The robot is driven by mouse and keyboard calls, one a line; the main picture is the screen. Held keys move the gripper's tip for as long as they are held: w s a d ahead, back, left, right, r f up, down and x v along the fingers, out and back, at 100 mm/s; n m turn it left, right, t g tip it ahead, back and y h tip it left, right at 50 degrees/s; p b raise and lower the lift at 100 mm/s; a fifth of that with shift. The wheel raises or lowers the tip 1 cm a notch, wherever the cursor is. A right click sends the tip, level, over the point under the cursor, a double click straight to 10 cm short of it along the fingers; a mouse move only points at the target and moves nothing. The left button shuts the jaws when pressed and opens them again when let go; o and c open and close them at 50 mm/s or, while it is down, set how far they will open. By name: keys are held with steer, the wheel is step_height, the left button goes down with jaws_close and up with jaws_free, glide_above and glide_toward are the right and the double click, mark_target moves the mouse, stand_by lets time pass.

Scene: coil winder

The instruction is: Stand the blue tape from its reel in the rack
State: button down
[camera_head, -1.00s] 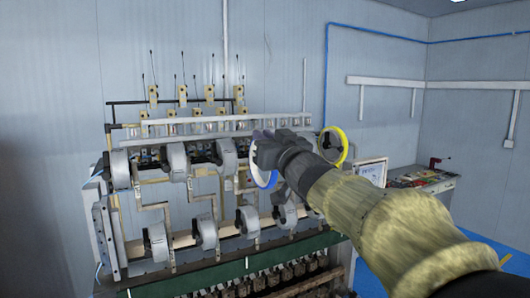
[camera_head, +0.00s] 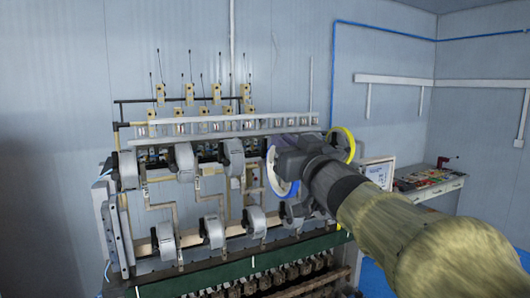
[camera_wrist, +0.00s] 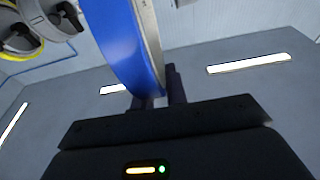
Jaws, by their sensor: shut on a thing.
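The blue tape (camera_head: 275,172) shows as a blue and white ring at the left of my gripper (camera_head: 283,160) in the head view. In the wrist view the blue tape (camera_wrist: 120,45) stands on edge between the two dark fingers (camera_wrist: 160,90), and my gripper is shut on it. The coil winder (camera_head: 250,268) carries grey reels in an upper row (camera_head: 185,162) and a lower row (camera_head: 213,232). My gripper is in front of the right end of the upper row and hides part of it. I cannot make out the rack for certain.
A yellow ring (camera_head: 345,143) is just behind and right of my gripper. A workbench (camera_head: 430,183) with small items and a framed panel (camera_head: 378,172) stand farther right. Thin rods rise from the machine's top.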

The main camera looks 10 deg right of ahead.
steer(key=s, duration=0.1)
steer(key=s+d, duration=0.1)
steer(key=s, duration=0.1)
steer(key=s+p, duration=0.1)
steer(key=s, duration=0.1)
steer(key=shift+d, duration=0.25)
stand_by(0.3)
stand_by(0.4)
